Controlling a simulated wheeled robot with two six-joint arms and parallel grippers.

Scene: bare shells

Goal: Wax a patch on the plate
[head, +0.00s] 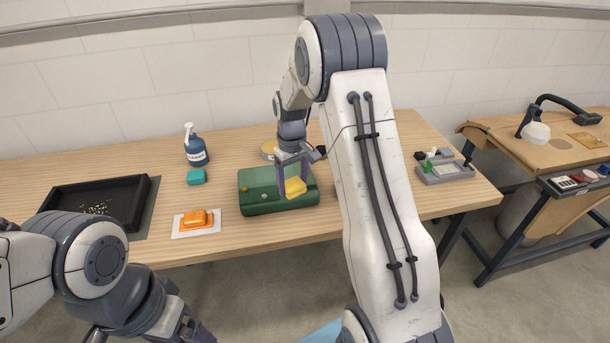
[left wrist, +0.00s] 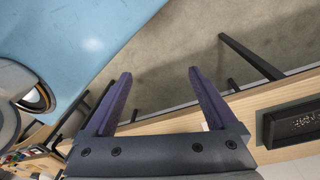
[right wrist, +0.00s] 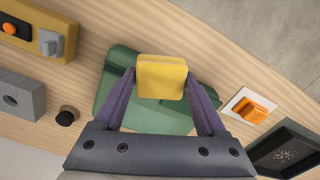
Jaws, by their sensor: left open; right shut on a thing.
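My right gripper (head: 292,172) is shut on a yellow block (head: 295,187), which also shows between the fingers in the right wrist view (right wrist: 161,76). The block is over the front of a dark green box-like thing (head: 256,198) on the table; I cannot tell whether they touch. The green thing lies behind the block in the right wrist view (right wrist: 108,92). An orange block (head: 194,219) sits on a white square plate (head: 207,230) to the left. My left gripper (left wrist: 160,84) is open and empty, low in front of the table.
A black tray (head: 133,214) with small grains stands at the left of the wooden table (head: 165,250). A pump bottle (head: 196,149) and a teal block (head: 196,176) are behind the plate. A grey tray (head: 446,177) is at the right. A second table (head: 490,132) stands further right.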

